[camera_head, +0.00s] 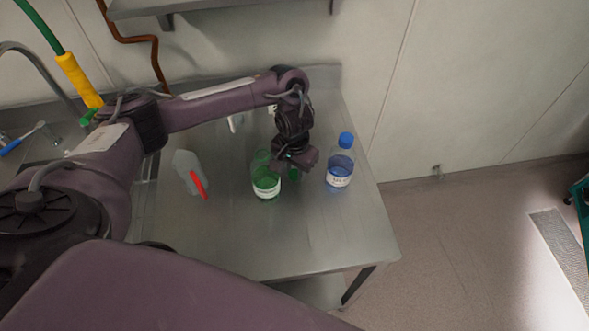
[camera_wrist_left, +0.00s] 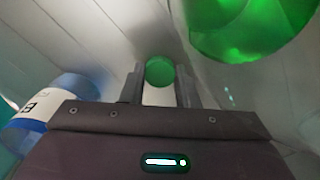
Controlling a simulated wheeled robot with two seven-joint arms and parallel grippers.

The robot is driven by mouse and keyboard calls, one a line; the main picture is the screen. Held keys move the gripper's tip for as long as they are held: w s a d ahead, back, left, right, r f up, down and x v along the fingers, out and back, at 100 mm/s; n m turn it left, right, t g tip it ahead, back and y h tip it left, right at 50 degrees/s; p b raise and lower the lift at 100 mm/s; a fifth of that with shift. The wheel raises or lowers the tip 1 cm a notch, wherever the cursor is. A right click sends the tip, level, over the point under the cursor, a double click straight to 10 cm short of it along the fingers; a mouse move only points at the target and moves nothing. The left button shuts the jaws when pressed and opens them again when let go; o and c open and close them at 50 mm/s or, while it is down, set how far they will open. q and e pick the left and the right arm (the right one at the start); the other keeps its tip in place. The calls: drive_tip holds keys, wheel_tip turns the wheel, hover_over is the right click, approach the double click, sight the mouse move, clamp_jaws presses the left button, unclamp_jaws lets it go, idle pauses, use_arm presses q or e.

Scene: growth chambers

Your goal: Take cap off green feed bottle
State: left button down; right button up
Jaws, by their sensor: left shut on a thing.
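The green feed bottle (camera_head: 266,185) stands upright on the steel bench, and no cap shows on its neck. Its green body also shows at the upper right of the left wrist view (camera_wrist_left: 250,25). My left gripper (camera_head: 296,170) is just right of the bottle, pointing down. It is shut on a green cap (camera_wrist_left: 159,71), which sits between the fingertips in the left wrist view, apart from the bottle. The cap also shows under the gripper in the head view (camera_head: 294,174). My right gripper is not in view.
A blue-capped bottle (camera_head: 340,172) stands close right of my left gripper. The steel bench (camera_head: 270,240) is clear in front. A sink tap and a yellow-handled hose (camera_head: 78,80) are at the far left.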

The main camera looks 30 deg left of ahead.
sight(295, 174)
use_arm(q)
drive_tip(key=c, duration=1.1)
unclamp_jaws()
drive_tip(key=shift+f, duration=0.15)
wheel_tip(295, 174, up, 12)
drive_tip(key=p, duration=0.4)
